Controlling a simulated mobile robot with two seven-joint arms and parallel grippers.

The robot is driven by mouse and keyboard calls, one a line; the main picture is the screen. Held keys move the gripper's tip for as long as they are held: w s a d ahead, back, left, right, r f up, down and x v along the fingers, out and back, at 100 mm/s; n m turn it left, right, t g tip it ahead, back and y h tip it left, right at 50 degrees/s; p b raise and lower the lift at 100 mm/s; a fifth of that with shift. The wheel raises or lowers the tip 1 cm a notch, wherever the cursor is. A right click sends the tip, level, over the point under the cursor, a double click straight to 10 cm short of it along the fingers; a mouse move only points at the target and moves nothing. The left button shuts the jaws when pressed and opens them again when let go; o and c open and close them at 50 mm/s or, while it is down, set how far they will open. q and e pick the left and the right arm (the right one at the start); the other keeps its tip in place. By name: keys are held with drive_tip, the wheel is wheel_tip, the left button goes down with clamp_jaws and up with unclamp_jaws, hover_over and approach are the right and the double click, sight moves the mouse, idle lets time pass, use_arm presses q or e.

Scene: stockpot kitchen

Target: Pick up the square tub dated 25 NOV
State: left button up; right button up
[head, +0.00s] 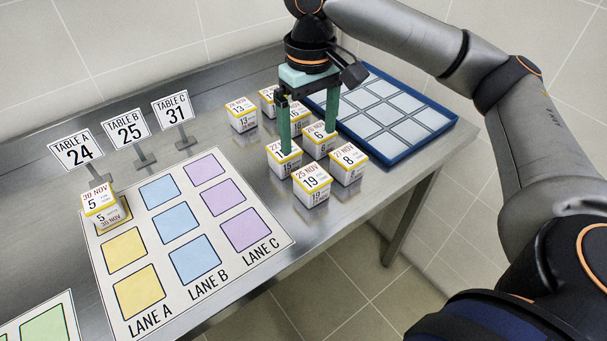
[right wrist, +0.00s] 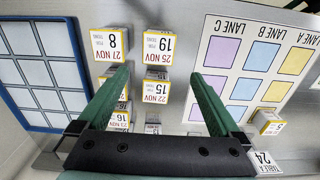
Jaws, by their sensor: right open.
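The square tub dated 25 NOV (head: 312,186), white with a yellow rim and a 19 on it, stands at the front of the tub group. In the right wrist view the same tub (right wrist: 158,46) is beyond the fingertips, upside down in the picture. My right gripper (head: 308,140) is open and empty, pointing down over the group, behind the 25 NOV tub. In the right wrist view its fingers (right wrist: 160,75) are spread, with the 22 NOV tub (right wrist: 155,92) seen between them. My left gripper is not in view.
The 27 NOV tub (head: 348,163) stands close to the right of the 25 NOV tub; several more stand behind. A blue-rimmed tray (head: 437,133) lies at the right. The steel counter's front edge is near.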

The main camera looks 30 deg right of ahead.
sight(310, 174)
drive_tip(key=f+b, duration=0.1)
drive_tip(key=f, duration=0.5)
drive_tip(key=shift+s+f, duration=0.15)
drive_tip(key=shift+s, duration=0.05)
drive_tip(key=f+b, duration=0.1)
drive_tip(key=f, duration=0.4)
drive_tip(key=shift+d+f, duration=0.1)
drive_tip(key=shift+d, duration=0.1)
drive_tip(key=shift+w, duration=0.1)
drive_tip(key=c, duration=1.4)
